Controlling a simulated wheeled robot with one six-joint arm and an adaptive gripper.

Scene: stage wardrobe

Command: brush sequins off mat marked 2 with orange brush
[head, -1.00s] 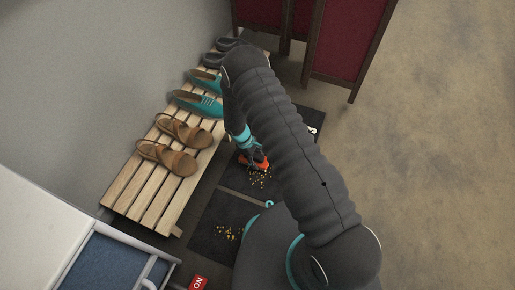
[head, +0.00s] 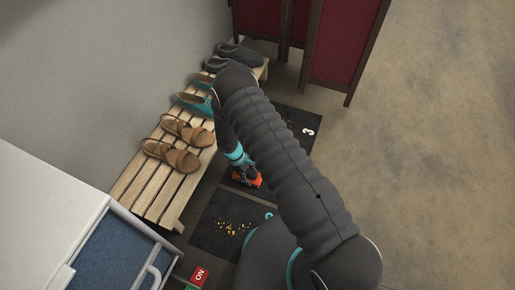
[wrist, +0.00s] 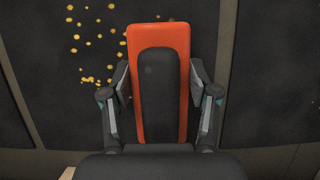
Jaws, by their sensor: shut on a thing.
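My gripper (head: 242,164) is shut on the orange brush (head: 247,181), low over the middle dark mat (head: 228,176). In the wrist view the brush (wrist: 182,40), orange with a dark inset, sits between both fingers of my gripper (wrist: 161,95). Gold sequins (wrist: 92,42) lie on the dark mat to the left of the brush there. The middle mat's number is hidden behind my arm. I cannot tell whether the bristles touch the mat.
A far mat is marked 3 (head: 308,132). A near mat (head: 205,235) holds sequins (head: 232,229); its number is partly hidden. A slatted bench (head: 150,190) with shoes runs along the left. A folding screen (head: 335,50) stands behind. Open floor (head: 430,150) lies right.

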